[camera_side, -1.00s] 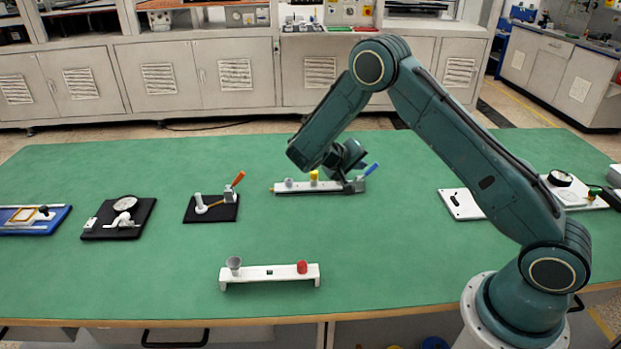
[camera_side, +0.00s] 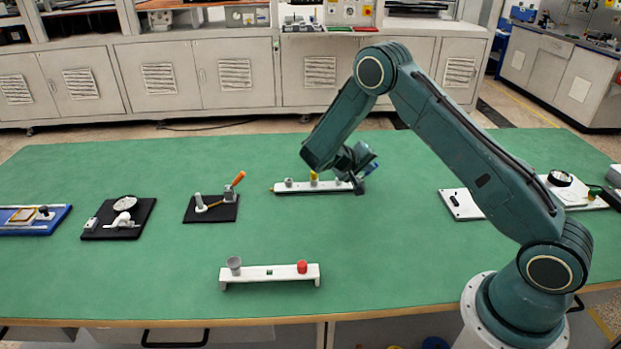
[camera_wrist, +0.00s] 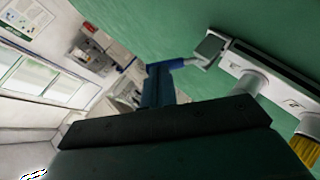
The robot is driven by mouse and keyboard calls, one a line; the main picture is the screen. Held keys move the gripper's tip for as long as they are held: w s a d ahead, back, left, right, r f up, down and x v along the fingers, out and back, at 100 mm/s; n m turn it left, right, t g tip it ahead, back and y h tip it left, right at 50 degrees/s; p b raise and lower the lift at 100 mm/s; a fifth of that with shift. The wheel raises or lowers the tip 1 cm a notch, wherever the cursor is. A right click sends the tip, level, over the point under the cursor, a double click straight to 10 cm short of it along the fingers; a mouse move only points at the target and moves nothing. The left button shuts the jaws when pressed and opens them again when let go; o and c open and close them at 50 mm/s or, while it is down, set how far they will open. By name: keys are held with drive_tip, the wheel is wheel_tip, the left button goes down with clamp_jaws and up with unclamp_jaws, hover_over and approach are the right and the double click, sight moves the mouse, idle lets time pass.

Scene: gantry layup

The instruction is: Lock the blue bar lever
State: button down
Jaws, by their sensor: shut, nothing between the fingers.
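The blue bar lever (camera_side: 374,167) is at the right end of a white strip fixture (camera_side: 325,188) in the side view. Its handle is mostly hidden behind my gripper (camera_side: 358,186), which is shut and empty, low at that end of the strip. In the wrist view, the blue lever (camera_wrist: 157,84) shows just beyond the dark edge of my gripper, joined to a grey square block (camera_wrist: 210,47). I cannot tell whether my gripper touches the lever.
The strip also carries grey posts and a yellow knob (camera_side: 314,175). A black base with an orange-handled clamp (camera_side: 238,178) stands to the left. A white stand with a red piece (camera_side: 302,266) is in front. Green table between them is clear.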

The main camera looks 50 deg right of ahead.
drive_tip(key=shift+s+d+t+y, duration=0.25)
drive_tip(key=shift+t+y, duration=0.05)
drive_tip(key=shift+y, duration=0.1)
drive_tip(key=shift+s+d+f+m+t+y, duration=0.35)
drive_tip(key=shift+s+d+m+t+y, duration=0.35)
drive_tip(key=shift+y, duration=0.4)
drive_tip(key=shift+s+d+f+m+t+y, duration=0.35)
drive_tip(key=shift+f+m+t+y, duration=0.1)
drive_tip(key=shift+t+y, duration=0.35)
drive_tip(key=shift+s+d+f+m+t+y, duration=0.15)
drive_tip(key=shift+f+m+t+y, duration=0.1)
drive_tip(key=shift+f+t+y, duration=0.3)
drive_tip(key=shift+r, duration=0.1)
drive_tip(key=shift+w+a+r, duration=0.15)
drive_tip(key=shift+w+a, duration=0.4)
drive_tip(key=shift+a+r, duration=0.1)
